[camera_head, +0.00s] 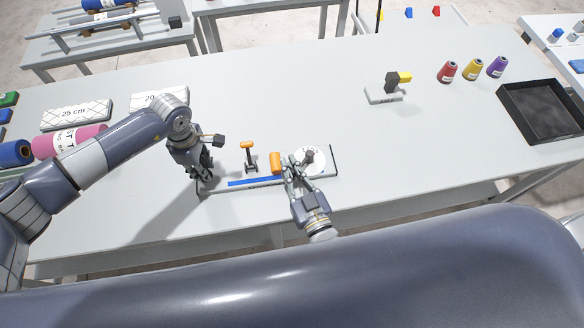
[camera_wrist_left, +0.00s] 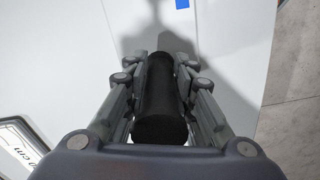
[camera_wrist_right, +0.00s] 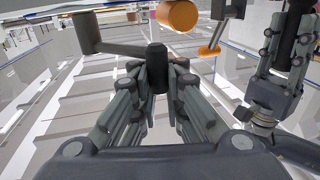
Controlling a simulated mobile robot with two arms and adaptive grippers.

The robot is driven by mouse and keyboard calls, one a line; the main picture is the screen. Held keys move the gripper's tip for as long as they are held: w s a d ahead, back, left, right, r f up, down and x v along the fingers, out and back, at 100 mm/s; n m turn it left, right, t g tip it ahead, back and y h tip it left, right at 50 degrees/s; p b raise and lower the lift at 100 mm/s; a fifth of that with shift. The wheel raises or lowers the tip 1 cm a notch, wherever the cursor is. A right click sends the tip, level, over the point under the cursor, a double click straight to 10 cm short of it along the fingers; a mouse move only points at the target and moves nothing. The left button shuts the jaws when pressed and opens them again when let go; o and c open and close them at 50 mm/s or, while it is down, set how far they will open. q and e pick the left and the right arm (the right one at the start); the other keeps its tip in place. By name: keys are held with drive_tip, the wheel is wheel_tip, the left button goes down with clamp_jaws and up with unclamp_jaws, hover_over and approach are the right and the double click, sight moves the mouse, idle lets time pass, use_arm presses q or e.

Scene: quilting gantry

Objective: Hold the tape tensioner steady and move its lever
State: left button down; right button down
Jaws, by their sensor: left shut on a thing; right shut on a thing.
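The tape tensioner has a light grey base (camera_head: 325,178) with a blue strip (camera_head: 250,181) on the table. An orange-topped lever (camera_head: 247,145), an orange cylinder (camera_head: 275,163) and a white round disc (camera_head: 312,160) stand along it. My left gripper (camera_head: 203,174) is shut on a black upright handle (camera_wrist_left: 160,100) at the tensioner's left end. My right gripper (camera_head: 290,171) is at the disc's near left side. In the right wrist view its fingers are shut on a dark pin (camera_wrist_right: 157,66), joined by a dark bar (camera_wrist_right: 118,48) to another dark post (camera_wrist_right: 86,32). The grippers hide parts of both handles.
White blocks (camera_head: 76,114) and a pink roll (camera_head: 68,141) lie at the left. A small stand with a black and yellow top (camera_head: 384,95), coloured cones (camera_head: 472,69) and a black tray (camera_head: 545,107) are at the right. The table between is clear.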

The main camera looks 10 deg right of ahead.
use_arm(q)
drive_tip(key=shift+s+d+f, duration=0.1)
drive_tip(key=shift+s+f, duration=0.15)
use_arm(e)
drive_tip(key=shift+a, duration=0.1)
drive_tip(key=c, duration=1.6)
unclamp_jaws()
drive_tip(key=v, duration=1.2)
drive_tip(key=shift+s, duration=0.1)
use_arm(q)
drive_tip(key=c, duration=1.5)
unclamp_jaws()
drive_tip(key=shift+o, duration=1.1)
drive_tip(key=shift+w, duration=0.25)
